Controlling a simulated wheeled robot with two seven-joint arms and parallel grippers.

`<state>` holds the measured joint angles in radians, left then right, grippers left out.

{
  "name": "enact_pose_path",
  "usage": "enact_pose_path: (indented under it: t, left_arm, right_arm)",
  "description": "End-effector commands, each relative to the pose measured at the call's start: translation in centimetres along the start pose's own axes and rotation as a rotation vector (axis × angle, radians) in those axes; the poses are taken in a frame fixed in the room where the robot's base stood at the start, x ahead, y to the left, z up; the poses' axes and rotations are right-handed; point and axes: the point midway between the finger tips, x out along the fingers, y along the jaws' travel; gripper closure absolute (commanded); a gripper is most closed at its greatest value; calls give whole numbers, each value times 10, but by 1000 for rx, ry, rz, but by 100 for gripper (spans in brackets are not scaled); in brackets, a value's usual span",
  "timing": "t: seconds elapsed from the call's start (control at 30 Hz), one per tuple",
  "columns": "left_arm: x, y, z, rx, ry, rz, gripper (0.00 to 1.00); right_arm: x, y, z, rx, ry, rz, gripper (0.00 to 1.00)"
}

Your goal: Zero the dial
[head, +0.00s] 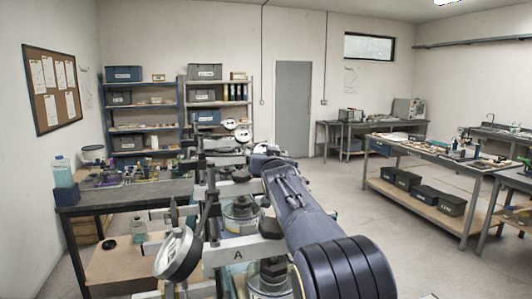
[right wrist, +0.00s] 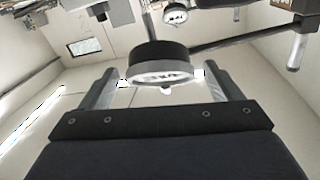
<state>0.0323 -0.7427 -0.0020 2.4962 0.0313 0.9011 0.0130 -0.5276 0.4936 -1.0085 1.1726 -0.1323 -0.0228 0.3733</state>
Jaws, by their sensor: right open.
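Dial gauges sit on a row of lever frames. The nearest dial (head: 178,254) has a white face and dark rim and is tilted, beside a white bar (head: 222,254) marked "A". Two smaller dials, an upper one (head: 230,124) and a lower one (head: 243,135), show farther back. My right arm reaches forward over the row; its fingertips cannot be made out in the head view. In the right wrist view my right gripper (right wrist: 162,78) is open, and a black-rimmed dial (right wrist: 160,62) appears between its fingers. Contact and the dial's reading cannot be told. My left gripper is not visible.
A dark bench (head: 130,190) with a bottle (head: 62,171) stands at left. Blue shelving (head: 153,84) and a grey door (head: 293,108) are behind. A workbench (head: 425,151) with bins below stands at right. The floor between is clear. Another dial (right wrist: 175,15) shows beyond in the wrist view.

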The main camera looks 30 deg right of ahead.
Motion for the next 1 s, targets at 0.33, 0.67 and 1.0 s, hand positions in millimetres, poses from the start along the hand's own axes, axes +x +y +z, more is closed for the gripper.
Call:
enact_pose_path:
  t: [0.33,0.67,1.0]
  left_arm:
    - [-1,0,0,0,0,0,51]
    - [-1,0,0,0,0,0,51]
    - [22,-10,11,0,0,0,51]
  right_arm:
    - [2,0,0,0,0,0,19]
    - [2,0,0,0,0,0,60]
    - [3,-1,6,80,0,88,60]
